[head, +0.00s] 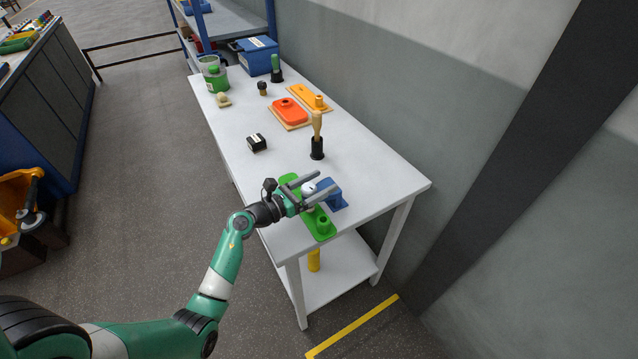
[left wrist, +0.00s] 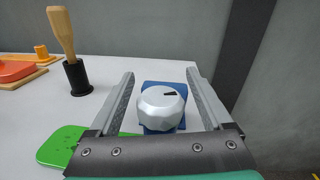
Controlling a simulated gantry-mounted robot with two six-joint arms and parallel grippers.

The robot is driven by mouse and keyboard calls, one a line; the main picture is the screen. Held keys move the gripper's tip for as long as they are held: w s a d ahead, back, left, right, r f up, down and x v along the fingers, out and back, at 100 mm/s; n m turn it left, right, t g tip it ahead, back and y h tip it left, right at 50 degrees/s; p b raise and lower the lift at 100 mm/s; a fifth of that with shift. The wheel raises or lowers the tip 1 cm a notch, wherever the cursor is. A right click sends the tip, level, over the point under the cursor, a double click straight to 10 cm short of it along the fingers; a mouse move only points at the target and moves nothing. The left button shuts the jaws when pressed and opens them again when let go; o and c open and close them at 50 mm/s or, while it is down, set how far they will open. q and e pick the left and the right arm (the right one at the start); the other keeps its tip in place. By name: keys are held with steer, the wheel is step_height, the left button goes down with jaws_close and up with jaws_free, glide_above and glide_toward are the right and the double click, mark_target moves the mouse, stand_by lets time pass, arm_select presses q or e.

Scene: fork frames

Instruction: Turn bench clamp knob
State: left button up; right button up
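The bench clamp is a blue block (head: 332,197) near the front end of the white bench. It also shows in the left wrist view (left wrist: 163,86). Its silver faceted knob (left wrist: 160,110) has a black mark on the upper right of its face. My left gripper (head: 327,181) is open, with one finger on each side of the knob. In the left wrist view the gripper (left wrist: 160,74) shows a small gap between each finger and the knob. In the head view the fingers partly cover the knob. My right gripper is out of view.
A green plate (head: 322,224) lies under and beside my left gripper. A wooden-handled tool in a black holder (head: 317,153), a black block (head: 257,143) and an orange piece (head: 291,111) stand farther back. A grey wall runs along the bench's right side.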

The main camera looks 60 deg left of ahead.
arm_select(q)
steer(key=shift+s, duration=0.1)
steer(key=s, duration=0.3)
steer(key=s+d+p, duration=0.1)
steer(key=s, duration=0.3)
steer(key=s+d+p, duration=0.1)
steer(key=s, duration=0.3)
steer(key=shift+s, duration=0.15)
